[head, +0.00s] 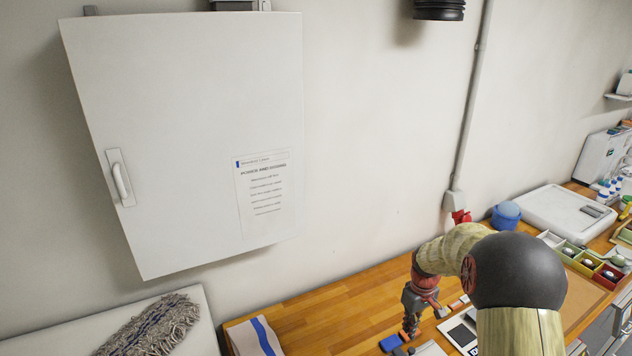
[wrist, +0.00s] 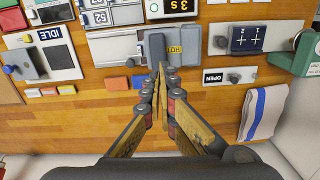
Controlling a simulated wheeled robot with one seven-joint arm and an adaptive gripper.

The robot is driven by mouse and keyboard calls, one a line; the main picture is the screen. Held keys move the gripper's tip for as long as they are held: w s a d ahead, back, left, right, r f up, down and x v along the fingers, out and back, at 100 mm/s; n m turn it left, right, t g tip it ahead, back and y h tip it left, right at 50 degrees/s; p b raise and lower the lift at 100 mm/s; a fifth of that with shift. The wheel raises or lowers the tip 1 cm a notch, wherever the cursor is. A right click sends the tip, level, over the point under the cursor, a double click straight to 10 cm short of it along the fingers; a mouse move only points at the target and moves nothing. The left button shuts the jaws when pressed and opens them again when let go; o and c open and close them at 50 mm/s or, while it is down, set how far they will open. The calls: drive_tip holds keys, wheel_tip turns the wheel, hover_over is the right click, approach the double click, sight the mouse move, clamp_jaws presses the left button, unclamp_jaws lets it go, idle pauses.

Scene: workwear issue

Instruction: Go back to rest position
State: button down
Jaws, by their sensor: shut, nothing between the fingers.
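My gripper (head: 409,334) is low over the wooden bench in the head view, with my arm reaching down from the right. In the wrist view my gripper (wrist: 160,72) has its fingertips together and nothing shows between them. The tips appear in front of a grey part with a yellow HOT label (wrist: 174,49). I cannot tell whether they touch it.
The wooden bench (head: 335,300) holds a blue-striped white cloth (wrist: 264,112), an OPEN panel (wrist: 229,77), an IDLE panel (wrist: 48,56) and small coloured blocks. A white wall cabinet (head: 190,130) hangs at left. Bare wood lies below the panels.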

drive_tip(key=s+a+m+t+b, duration=0.1)
drive_tip(key=s+a+b, duration=0.3)
drive_tip(key=s+b, duration=0.4)
drive_tip(key=s+a+r+m+t+b, duration=0.1)
drive_tip(key=s+a+t+b, duration=0.1)
drive_tip(key=s+a+b, duration=0.3)
drive_tip(key=s+a+r+m+t+b, duration=0.1)
drive_tip(key=s+a+b, duration=0.4)
drive_tip(key=s+b, duration=0.8)
drive_tip(key=s+m+t, duration=0.1)
drive_tip(key=s, duration=0.3)
drive_tip(key=shift+t, duration=0.3)
